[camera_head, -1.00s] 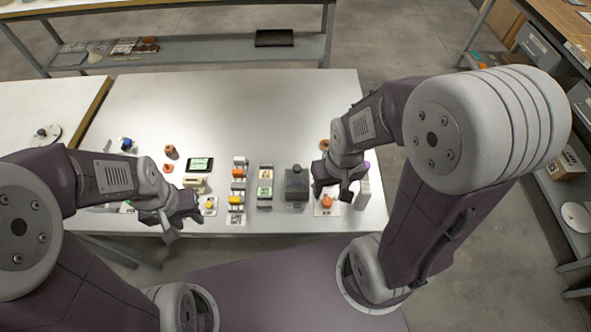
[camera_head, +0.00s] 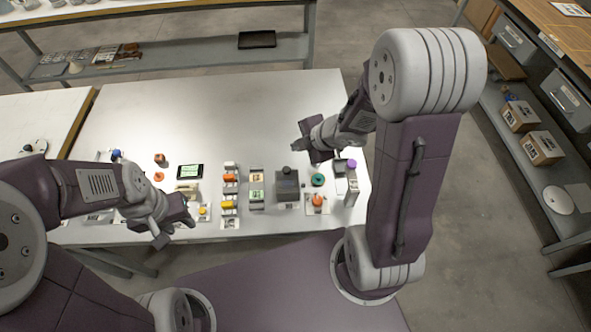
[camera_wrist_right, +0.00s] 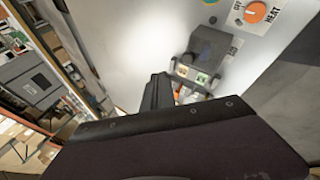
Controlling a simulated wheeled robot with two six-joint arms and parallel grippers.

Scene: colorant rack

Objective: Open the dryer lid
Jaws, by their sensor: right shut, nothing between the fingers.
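The dryer appears to be the dark grey box (camera_head: 287,188) near the front edge of the table, with a small dark knob on top. Its top looks closed. In the right wrist view a grey box (camera_wrist_right: 212,52) with a dark panel shows, likely the same one. An orange HEAT knob (camera_head: 317,200) sits on a white plate to its right, also seen in the right wrist view (camera_wrist_right: 256,12). My right gripper (camera_head: 304,142) is shut and empty, above the table behind the box, apart from it. My left gripper (camera_head: 172,232) hangs at the front edge; its jaws are unclear.
Left of the box stand a rack with orange and yellow pieces (camera_head: 229,195) and a dark display with a green screen (camera_head: 189,171). A teal ring (camera_head: 317,180) and a purple-capped bottle (camera_head: 351,166) are to the right. The table's back (camera_head: 220,110) is clear.

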